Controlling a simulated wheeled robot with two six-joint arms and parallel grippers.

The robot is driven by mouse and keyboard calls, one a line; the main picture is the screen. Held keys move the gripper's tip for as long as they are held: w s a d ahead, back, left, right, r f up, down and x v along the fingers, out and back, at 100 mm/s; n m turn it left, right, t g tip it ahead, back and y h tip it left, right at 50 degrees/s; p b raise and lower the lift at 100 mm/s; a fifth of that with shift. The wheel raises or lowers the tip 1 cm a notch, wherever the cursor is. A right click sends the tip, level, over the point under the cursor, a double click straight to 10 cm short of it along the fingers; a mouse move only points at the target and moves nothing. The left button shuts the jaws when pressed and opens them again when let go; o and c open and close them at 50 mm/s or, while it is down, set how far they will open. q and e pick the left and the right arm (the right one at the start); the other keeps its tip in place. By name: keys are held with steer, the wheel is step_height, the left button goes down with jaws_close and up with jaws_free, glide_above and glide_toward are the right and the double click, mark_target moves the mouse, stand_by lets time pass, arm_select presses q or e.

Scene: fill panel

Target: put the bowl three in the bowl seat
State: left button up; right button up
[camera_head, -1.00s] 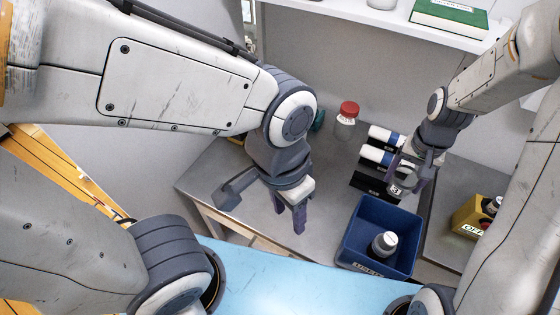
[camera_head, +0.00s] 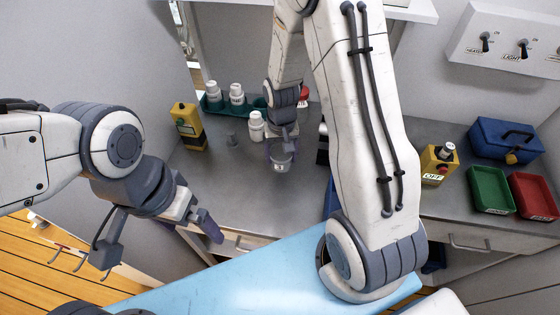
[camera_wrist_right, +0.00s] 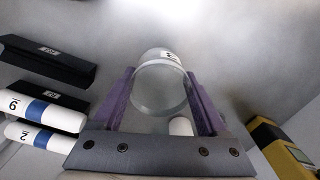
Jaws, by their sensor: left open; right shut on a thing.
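My right gripper (camera_head: 281,146) is shut on a small grey round bowl (camera_head: 281,164) with a pale label, held above the grey worktop. In the right wrist view the bowl (camera_wrist_right: 160,88) sits between the two purple fingers, its mouth facing the camera; the label mark is too small to read surely. My left gripper (camera_head: 207,226) is open and empty, near the worktop's front edge at the left. I cannot tell which thing is the bowl seat.
White bottles (camera_head: 236,94) stand in a teal rack at the back left; another bottle (camera_head: 256,126) stands near the right gripper. A yellow box (camera_head: 187,127) is further left. My right arm hides part of the worktop. Green (camera_head: 489,192) and red (camera_head: 534,196) trays lie right.

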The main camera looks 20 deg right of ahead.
mark_target(281, 164)
steer(key=shift+f, duration=2)
steer(key=shift+f, duration=0.15)
steer(key=o, duration=1.3)
